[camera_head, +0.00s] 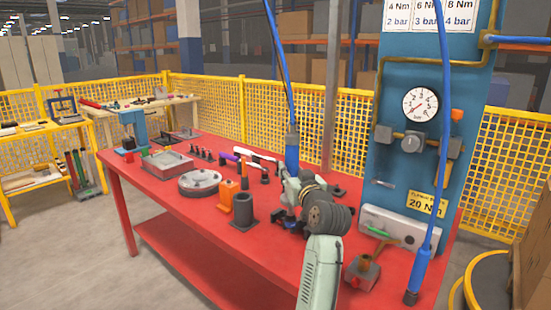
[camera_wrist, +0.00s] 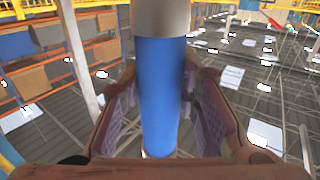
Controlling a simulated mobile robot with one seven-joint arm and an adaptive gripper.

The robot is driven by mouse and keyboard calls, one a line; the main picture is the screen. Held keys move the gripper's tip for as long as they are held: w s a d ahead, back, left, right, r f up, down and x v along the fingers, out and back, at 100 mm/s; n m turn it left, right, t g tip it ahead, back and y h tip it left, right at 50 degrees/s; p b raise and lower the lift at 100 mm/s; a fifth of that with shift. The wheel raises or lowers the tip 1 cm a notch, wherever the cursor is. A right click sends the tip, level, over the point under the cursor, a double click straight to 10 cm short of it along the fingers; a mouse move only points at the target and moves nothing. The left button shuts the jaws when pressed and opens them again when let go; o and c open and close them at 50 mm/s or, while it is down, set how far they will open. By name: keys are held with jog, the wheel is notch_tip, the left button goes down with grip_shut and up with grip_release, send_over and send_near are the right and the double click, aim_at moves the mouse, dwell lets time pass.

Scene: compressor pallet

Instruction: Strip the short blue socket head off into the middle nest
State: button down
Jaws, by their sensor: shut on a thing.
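My gripper (camera_head: 290,186) is shut on a hanging blue cylindrical tool (camera_head: 292,152). In the wrist view the tool's smooth blue body (camera_wrist: 160,95) stands between the jaws, with a grey collar (camera_wrist: 160,17) at the top of the picture. A thin blue line runs up from the tool in the head view. The tool stands roughly upright above the red bench (camera_head: 272,222). Its lower end is hidden by my gripper and arm, so I cannot see a socket head on it. I cannot tell which fixture is the middle nest.
An orange block (camera_head: 228,196) and a dark cylinder (camera_head: 243,212) stand left of my arm. A round grey part (camera_head: 200,182) and a row of small dark pegs (camera_head: 203,153) are farther left. A blue panel with a gauge (camera_head: 421,104) and a second blue hanging tool (camera_head: 419,275) are right.

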jog(key=shift+s+d+f, duration=0.1)
jog(key=shift+s+d, duration=0.2)
jog(key=shift+f+b, duration=1.35)
jog(key=shift+f, duration=0.55)
jog(key=shift+f+b, duration=0.35)
jog(key=shift+f, duration=0.2)
jog(key=shift+w+d, duration=0.15)
jog(key=shift+w, duration=0.05)
jog(key=shift+w+d, duration=0.15)
jog(key=shift+w, duration=0.1)
jog(key=shift+w+d+b, duration=0.3)
jog(key=shift+w+d, duration=0.6)
jog(key=shift+w, duration=0.25)
dwell(1.1)
jog(key=shift+w+d, duration=0.15)
jog(key=shift+w, duration=0.1)
jog(key=shift+w+d, duration=0.3)
jog(key=shift+w, duration=0.05)
dwell(0.9)
